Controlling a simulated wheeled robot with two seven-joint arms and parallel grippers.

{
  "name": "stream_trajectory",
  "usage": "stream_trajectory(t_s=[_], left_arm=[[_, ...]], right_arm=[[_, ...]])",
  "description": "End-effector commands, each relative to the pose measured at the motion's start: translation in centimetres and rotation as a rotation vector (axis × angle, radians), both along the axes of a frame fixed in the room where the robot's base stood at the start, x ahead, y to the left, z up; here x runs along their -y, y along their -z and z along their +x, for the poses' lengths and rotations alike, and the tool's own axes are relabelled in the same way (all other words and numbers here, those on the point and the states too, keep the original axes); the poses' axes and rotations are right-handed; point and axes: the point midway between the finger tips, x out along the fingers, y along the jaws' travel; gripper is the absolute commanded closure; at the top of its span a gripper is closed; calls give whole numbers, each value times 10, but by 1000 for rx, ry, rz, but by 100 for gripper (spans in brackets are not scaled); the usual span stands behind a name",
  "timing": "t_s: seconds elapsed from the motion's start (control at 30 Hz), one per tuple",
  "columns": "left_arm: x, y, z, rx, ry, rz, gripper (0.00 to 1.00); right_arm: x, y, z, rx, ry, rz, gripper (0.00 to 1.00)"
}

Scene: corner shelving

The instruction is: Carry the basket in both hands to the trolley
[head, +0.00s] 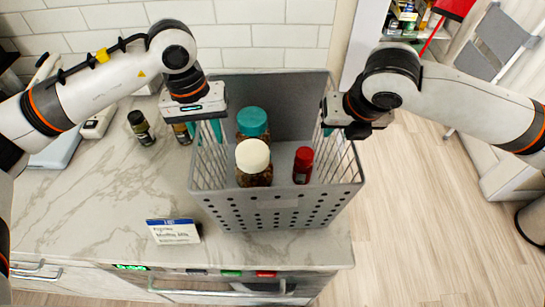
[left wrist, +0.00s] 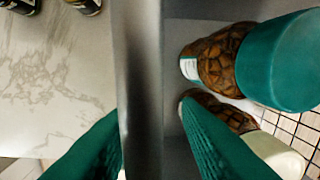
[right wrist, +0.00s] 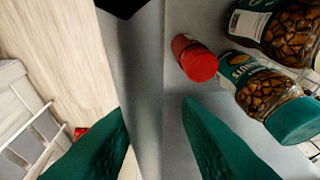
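The grey basket (head: 275,212) stands on the marble counter near its right end. It holds a teal-lidded jar (head: 252,122), a white-lidded jar (head: 254,160) and a small red-capped bottle (head: 303,165). My left gripper (head: 208,130) is at the basket's left rim. In the left wrist view its open fingers (left wrist: 152,145) straddle the basket wall (left wrist: 140,70), with gaps beside it. My right gripper (head: 328,130) is at the right rim. In the right wrist view its open fingers (right wrist: 155,135) straddle the wall (right wrist: 146,70) likewise. I cannot make out a trolley for certain.
Dark bottles (head: 141,128) stand left of the basket. A small sign (head: 173,231) stands at the counter's front. A tiled wall is behind. Wooden floor (head: 420,215) lies open to the right, with a grey folding object (head: 497,42) and a white unit (head: 512,180) beyond.

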Motion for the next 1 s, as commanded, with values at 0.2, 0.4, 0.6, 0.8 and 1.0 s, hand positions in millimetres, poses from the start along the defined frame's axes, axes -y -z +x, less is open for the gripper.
stream_trajectory(t_s=[0.2, 0.4, 0.6, 0.8, 1.0], left_arm=[[0, 3, 0, 1, 0, 0, 69], [0, 2, 0, 1, 0, 0, 82], [0, 2, 0, 0, 0, 0, 100], [0, 2, 0, 0, 0, 0, 100], [0, 2, 0, 0, 0, 0, 100]], right_arm=[[0, 3, 1, -1, -1, 0, 69], [0, 2, 1, -1, -1, 0, 82], [0, 2, 1, 0, -1, 0, 100], [0, 2, 1, 0, -1, 0, 100], [0, 2, 1, 0, -1, 0, 100]])
